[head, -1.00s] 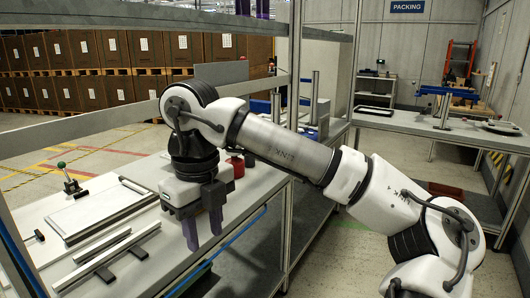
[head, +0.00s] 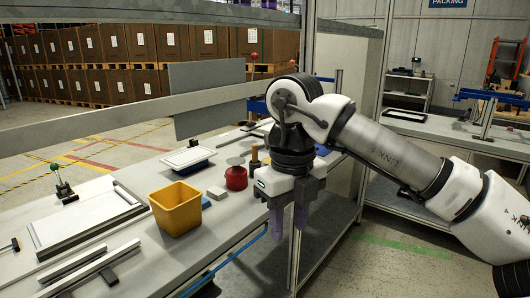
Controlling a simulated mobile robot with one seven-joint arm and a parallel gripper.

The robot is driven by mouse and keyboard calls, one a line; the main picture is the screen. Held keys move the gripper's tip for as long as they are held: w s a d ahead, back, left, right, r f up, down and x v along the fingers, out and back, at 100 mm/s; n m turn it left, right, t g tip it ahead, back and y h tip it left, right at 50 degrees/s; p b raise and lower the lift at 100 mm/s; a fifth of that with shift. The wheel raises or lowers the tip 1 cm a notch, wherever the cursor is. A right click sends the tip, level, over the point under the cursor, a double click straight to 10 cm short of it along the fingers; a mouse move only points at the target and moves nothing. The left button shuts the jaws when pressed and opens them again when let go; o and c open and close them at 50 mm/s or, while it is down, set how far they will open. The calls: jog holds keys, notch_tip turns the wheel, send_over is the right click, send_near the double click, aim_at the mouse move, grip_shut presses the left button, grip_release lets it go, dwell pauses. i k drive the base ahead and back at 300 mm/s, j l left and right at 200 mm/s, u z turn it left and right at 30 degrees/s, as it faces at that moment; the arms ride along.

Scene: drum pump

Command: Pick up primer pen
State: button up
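I cannot make out for certain which thing is the primer pen. An upright item with an orange top and dark base (head: 255,155) stands on the bench just behind and left of my gripper; I cannot tell what it is. My gripper (head: 288,236) points down with its two purple fingers apart and nothing seen between them. It hangs in front of the bench's front edge, over the gap by the metal post. The gripper and wrist hide part of the bench behind them.
On the bench (head: 140,188) stand a yellow bin (head: 177,209), a red round container (head: 236,178), a white block (head: 216,192), a white tray (head: 188,159) and a toggle clamp (head: 63,184). Metal bars (head: 93,268) lie at front left. A grey panel (head: 207,96) and rail cross behind.

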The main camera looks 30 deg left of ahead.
aim_at(254, 147)
jog(key=i+l, duration=0.15)
jog(key=i, duration=2.35)
jog(key=u, duration=0.5)
jog(key=i+u, duration=0.15)
jog(key=u, duration=0.35)
jog(key=i+u, duration=0.1)
jog(key=u, duration=0.35)
